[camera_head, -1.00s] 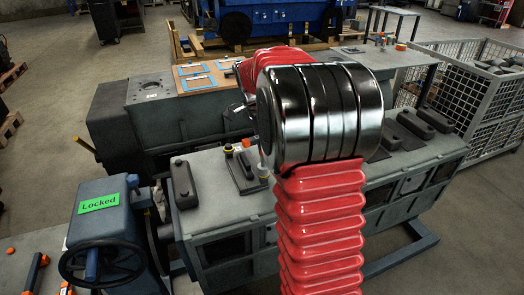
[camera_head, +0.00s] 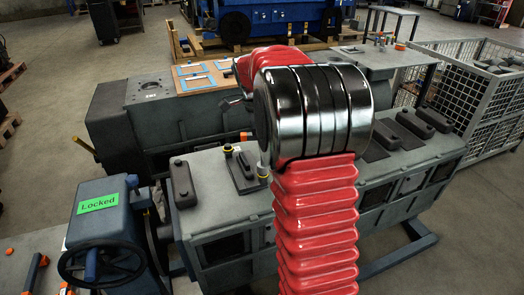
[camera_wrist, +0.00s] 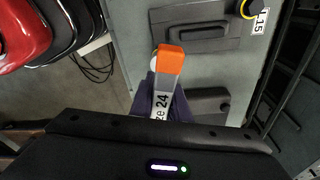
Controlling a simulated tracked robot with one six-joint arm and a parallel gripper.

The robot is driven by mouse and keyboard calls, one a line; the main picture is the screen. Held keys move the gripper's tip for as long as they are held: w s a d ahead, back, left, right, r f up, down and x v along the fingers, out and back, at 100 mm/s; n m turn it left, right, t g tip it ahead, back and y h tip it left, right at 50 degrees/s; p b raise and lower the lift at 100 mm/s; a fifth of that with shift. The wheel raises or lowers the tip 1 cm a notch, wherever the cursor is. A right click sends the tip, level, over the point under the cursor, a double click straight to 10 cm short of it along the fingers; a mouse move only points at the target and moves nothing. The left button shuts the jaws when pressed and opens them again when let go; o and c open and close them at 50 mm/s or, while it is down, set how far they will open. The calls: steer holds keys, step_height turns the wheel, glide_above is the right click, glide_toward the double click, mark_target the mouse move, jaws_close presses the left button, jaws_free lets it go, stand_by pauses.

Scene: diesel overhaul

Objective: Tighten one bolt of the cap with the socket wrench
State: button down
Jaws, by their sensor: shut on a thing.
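The wrench lies over the grey top of the engine block. A dark cap plate (camera_wrist: 200,35) is near its orange end, with a black, yellow-ringed bolt (camera_wrist: 248,8) at the top right by a "15" label. In the head view, the cap (camera_head: 242,178) has a yellow-topped bolt (camera_head: 229,151); my arm partly hides this area.
More dark covers (camera_head: 183,184) stand along the engine block. A blue machine with a handwheel (camera_head: 102,262) and a green "Locked" sign (camera_head: 98,203) is at the left. A wire cage (camera_head: 475,90) stands at the right. Open floor lies at front right.

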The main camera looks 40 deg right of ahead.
steer(key=shift+r, duration=0.6)
